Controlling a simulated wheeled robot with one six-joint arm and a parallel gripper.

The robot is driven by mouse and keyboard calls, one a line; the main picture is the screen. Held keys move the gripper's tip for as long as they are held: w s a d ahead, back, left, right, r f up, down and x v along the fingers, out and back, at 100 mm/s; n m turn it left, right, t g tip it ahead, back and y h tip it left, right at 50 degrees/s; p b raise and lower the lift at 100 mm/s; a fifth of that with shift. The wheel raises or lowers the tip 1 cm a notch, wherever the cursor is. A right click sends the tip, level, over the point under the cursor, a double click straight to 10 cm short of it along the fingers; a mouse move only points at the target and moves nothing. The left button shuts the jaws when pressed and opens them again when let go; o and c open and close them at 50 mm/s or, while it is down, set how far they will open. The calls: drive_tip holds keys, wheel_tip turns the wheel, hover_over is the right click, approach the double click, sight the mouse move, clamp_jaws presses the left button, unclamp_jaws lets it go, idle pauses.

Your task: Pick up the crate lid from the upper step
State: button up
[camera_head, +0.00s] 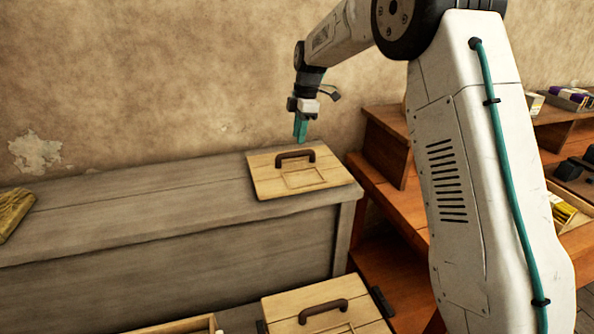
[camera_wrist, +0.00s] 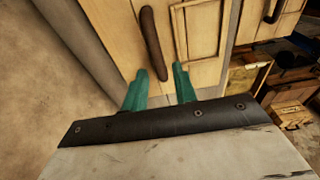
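The crate lid (camera_head: 272,182) is a pale wooden board with a dark brown arched handle (camera_head: 295,156) and a framed panel. It lies flat on the right end of the grey upper step (camera_head: 150,205). My gripper (camera_head: 300,128) points down above the lid's handle, apart from it in the head view. In the wrist view the green fingers of my gripper (camera_wrist: 160,82) are spread with a gap between them, and nothing is held. The handle (camera_wrist: 152,45) shows just beyond the gap, and the lid (camera_wrist: 110,25) fills the area behind it.
A second similar lid with a handle (camera_head: 323,311) lies lower, in front of the step. A yellowish block (camera_head: 14,208) sits at the step's left end. Brown wooden shelves (camera_head: 385,190) stand to the right. The plaster wall (camera_head: 130,80) is close behind the step.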

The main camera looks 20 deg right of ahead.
sight(295, 154)
drive_tip(key=f, duration=0.5)
drive_tip(key=a+f, duration=0.1)
drive_tip(key=f, duration=0.1)
drive_tip(key=shift+w+f, duration=0.3)
drive_tip(key=shift+f, duration=0.1)
clamp_jaws()
